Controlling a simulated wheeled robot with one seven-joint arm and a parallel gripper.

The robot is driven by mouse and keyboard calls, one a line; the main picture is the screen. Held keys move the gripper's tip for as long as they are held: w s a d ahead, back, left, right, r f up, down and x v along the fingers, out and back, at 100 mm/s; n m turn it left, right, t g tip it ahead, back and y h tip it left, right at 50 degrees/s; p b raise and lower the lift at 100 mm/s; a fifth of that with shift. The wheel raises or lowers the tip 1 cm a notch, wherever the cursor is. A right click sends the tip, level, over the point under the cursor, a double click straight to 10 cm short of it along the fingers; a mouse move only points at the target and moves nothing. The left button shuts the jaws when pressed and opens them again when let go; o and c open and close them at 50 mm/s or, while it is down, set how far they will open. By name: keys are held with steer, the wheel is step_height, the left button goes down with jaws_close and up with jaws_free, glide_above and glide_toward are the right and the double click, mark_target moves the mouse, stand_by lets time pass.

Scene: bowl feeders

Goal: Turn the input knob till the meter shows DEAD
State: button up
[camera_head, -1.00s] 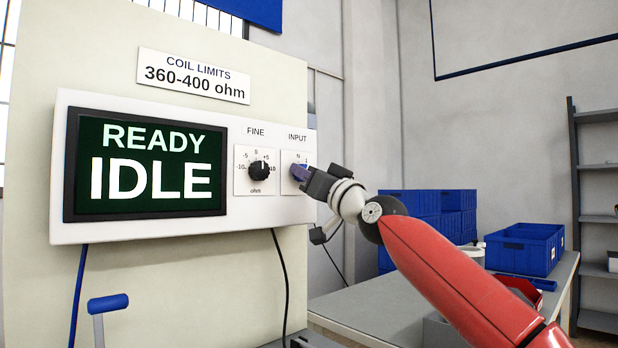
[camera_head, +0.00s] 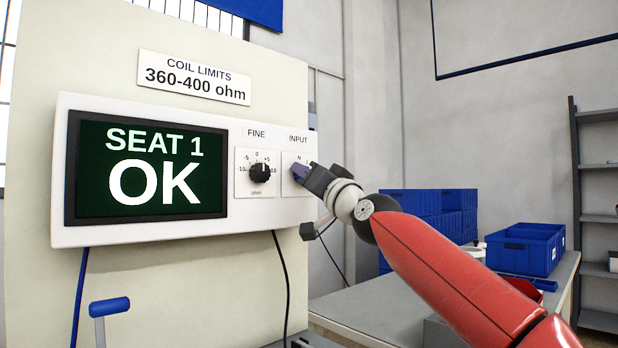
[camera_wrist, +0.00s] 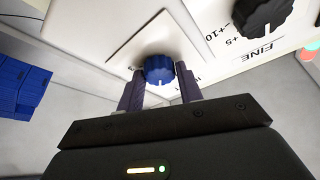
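The meter (camera_head: 238,222) is a white box on a pale panel; its screen (camera_head: 150,168) reads "SEAT 1 OK". The input knob is at the meter's right end under the label INPUT; my gripper hides most of it in the head view. In the wrist view the input knob (camera_wrist: 159,69) is blue with a white mark. My gripper (camera_head: 303,174) is at the knob, and in the wrist view its fingers (camera_wrist: 160,85) are closed in on both sides of it. The black FINE knob (camera_head: 260,172) sits left of it, apart from my gripper.
A sign (camera_head: 194,77) above the meter reads "COIL LIMITS 360-400 ohm". Cables hang below the meter. A blue-topped handle (camera_head: 109,306) stands at lower left. Blue bins (camera_head: 525,248) stand on a grey bench (camera_head: 375,305) at right.

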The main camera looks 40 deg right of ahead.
steer(key=o, duration=0.3)
steer(key=shift+o, duration=0.2)
steer(key=b+v, duration=0.2)
steer(key=v, duration=0.5)
steer(key=shift+s+b, duration=0.35)
steer(key=shift+f, duration=0.1)
